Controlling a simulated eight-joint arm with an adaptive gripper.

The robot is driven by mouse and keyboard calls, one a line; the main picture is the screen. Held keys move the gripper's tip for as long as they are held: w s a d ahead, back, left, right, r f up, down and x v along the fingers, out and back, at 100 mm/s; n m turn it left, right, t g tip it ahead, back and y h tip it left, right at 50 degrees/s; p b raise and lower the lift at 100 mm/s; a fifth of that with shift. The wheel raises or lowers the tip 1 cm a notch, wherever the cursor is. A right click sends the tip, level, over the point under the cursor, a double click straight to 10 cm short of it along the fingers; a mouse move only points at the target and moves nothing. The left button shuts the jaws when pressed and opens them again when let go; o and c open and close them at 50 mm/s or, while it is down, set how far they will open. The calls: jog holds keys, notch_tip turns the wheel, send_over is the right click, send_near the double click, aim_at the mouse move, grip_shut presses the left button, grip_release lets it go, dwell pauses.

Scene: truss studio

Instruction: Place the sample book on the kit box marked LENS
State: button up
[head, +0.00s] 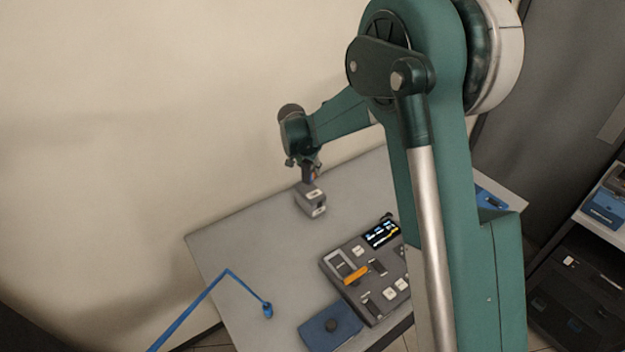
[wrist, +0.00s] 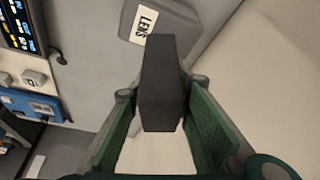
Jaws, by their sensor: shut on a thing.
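The sample book, a dark grey block (wrist: 162,85), stands between the green finger pads of my gripper (wrist: 162,118) in the wrist view. My gripper is shut on it. In the head view my gripper (head: 306,164) hangs over the grey kit box (head: 311,201), near the back of the table; the book is too small there to make out clearly. The kit box (wrist: 130,15) marked LENS shows at the top of the wrist view, past the book's far end, which hides part of it. I cannot tell whether book and box touch.
A grey console (head: 378,293) with a lit screen stands on the table (head: 255,240), with a blue case (head: 322,340) in front. A thin blue jointed arm (head: 205,297) reaches over the left edge. A blue device (head: 488,199) sits at right. The table left of the box is clear.

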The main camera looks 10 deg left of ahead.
aim_at(306, 162)
jog(key=shift+f, duration=0.6)
jog(key=shift+f, duration=1.9)
jog(key=shift+f, duration=0.2)
jog(key=o, duration=1)
jog(key=shift+c, duration=0.2)
jog(key=shift+r, duration=0.1)
jog(key=shift+r, duration=0.1)
jog(key=shift+r, duration=0.1)
jog(key=shift+v, duration=5.95)
